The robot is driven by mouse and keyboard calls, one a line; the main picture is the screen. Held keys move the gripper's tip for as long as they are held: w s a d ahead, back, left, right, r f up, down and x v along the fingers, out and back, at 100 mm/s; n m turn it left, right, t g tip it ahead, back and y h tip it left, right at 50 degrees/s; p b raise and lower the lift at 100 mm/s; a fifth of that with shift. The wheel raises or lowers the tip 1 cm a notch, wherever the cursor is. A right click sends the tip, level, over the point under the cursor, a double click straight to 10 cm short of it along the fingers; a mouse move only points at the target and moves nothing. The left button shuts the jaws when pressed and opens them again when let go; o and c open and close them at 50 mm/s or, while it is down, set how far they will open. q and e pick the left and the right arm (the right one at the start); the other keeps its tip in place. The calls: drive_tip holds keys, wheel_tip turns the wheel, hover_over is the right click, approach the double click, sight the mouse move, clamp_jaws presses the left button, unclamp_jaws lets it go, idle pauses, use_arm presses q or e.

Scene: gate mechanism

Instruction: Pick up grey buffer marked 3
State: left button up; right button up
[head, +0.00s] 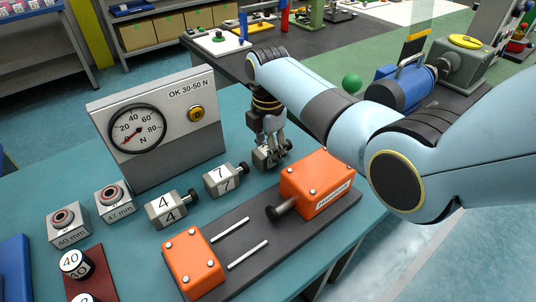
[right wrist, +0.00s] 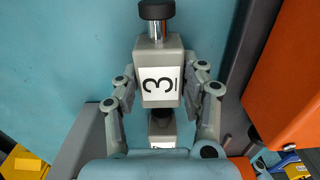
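The grey buffer marked 3 (right wrist: 160,85) is a grey block with a white label and a black knob on a metal stem. In the right wrist view it sits between the two fingers of my right gripper (right wrist: 160,72), whose pads appear to press on its sides. In the head view my right gripper (head: 269,146) points down at the buffer (head: 268,158), just right of the buffer marked 7 (head: 224,180). The fingers partly hide the buffer there, and I cannot tell whether it is off the table. My left gripper is out of view.
A force gauge (head: 160,125) stands behind left. The buffer marked 4 (head: 167,209) is further left. An orange-blocked fixture (head: 318,183) with two rods lies close in front. Two ring blocks (head: 115,201) and a dark red tray (head: 101,283) are at left.

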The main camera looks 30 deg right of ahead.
clamp_jaws()
